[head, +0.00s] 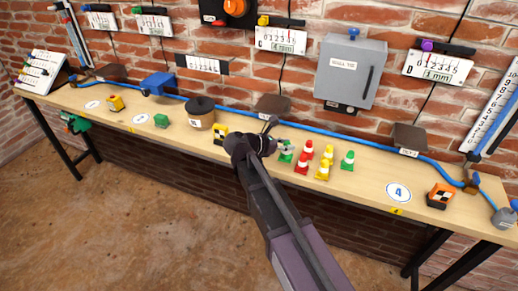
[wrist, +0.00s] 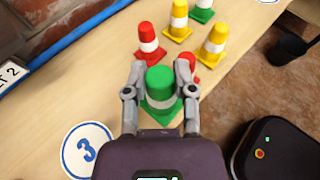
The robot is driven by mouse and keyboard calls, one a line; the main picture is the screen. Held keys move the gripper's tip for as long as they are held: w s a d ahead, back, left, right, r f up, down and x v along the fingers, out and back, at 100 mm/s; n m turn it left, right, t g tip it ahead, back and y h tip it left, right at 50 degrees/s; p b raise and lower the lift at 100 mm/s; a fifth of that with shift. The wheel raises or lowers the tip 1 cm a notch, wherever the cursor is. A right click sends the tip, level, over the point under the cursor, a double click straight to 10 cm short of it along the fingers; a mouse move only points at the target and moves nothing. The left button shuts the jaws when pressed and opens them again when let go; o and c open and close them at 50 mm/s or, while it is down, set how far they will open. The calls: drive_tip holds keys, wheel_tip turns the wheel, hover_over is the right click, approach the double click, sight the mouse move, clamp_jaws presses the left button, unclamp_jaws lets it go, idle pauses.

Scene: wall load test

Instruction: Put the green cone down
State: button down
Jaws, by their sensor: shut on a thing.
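My gripper (wrist: 160,75) is shut on a green cone (wrist: 160,88) with a white band, its fingers on either side of the cone's upper part. In the head view, my gripper (head: 284,147) and the held green cone (head: 286,156) are at the left of the cone group, and my fingers partly hide the cone. The cone looks about upright, with its base close to the tabletop; I cannot tell whether it touches. A red cone (wrist: 187,62) is just beyond it, partly hidden by my finger.
Close by stand another red cone (wrist: 148,38), two yellow cones (wrist: 179,20) (wrist: 214,42) and another green cone (head: 348,160). A round "3" marker (wrist: 87,148) lies on the bench (head: 370,170). Bare bench lies between the cones and the "4" marker (head: 398,192). A blue hose (head: 340,136) runs along the back.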

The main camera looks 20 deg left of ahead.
drive_tip(key=shift+w, duration=0.1)
drive_tip(key=shift+a, duration=0.15)
drive_tip(key=shift+s+a, duration=0.1)
drive_tip(key=shift+s, duration=0.3)
drive_tip(key=s+a+n+t+y, duration=0.2)
drive_tip(key=s+a+n+y, duration=0.1)
drive_tip(key=s, duration=0.5)
drive_tip(key=shift+a+r+n+t, duration=0.2)
drive_tip(key=shift+a+n+t, duration=0.1)
drive_tip(key=shift+a+t, duration=0.1)
drive_tip(key=shift+s, duration=0.1)
drive_tip(key=w+a+f+b, duration=0.1)
drive_tip(key=w+a, duration=0.6)
drive_tip(key=w, duration=0.5)
drive_tip(key=shift+w+a+f, duration=0.15)
drive_tip(key=shift+w+f, duration=0.05)
drive_tip(key=shift+w, duration=0.1)
drive_tip(key=shift+w+a, duration=0.1)
